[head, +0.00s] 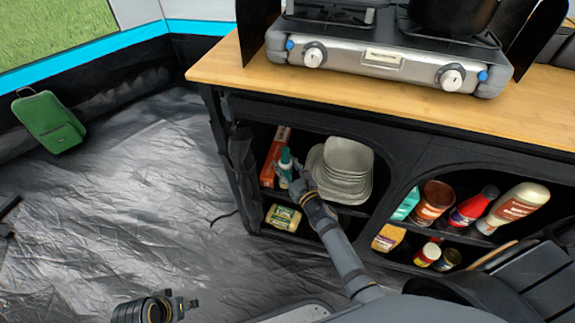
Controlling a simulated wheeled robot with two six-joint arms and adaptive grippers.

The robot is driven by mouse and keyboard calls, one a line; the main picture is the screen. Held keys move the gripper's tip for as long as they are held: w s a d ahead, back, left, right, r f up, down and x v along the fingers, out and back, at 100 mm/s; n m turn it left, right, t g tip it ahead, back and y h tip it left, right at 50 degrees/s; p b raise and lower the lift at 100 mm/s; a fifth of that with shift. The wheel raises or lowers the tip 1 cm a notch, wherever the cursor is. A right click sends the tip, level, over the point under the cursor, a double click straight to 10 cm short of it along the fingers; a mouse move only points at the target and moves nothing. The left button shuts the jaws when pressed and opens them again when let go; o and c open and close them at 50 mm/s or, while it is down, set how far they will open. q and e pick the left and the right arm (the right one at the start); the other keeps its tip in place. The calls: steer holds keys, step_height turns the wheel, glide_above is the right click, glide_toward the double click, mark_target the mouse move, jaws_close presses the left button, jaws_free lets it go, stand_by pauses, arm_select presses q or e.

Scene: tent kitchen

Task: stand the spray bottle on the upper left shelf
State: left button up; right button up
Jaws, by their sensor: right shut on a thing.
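The spray bottle (285,164), teal with a pale lower part, is upright at the upper left compartment of the cabinet. My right gripper (297,182) reaches in from the lower right and is shut on the bottle, hiding some of it. I cannot tell whether the bottle's base touches the upper left shelf (345,209). My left gripper (186,304) is at the bottom of the view over the floor, away from the cabinet. Its fingers are too small to tell whether they are open.
A red-orange box (275,156) stands left of the bottle, and stacked pale dishes (345,168) stand right of it. A yellowish package (283,217) is below. Several bottles and jars fill the right compartments. A stove (385,62) is on the wooden counter (235,72). The left floor is mostly clear.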

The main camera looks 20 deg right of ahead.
steer(key=shift+f, duration=0.15)
steer(key=o, duration=1.3)
steer(key=shift+o, duration=0.2)
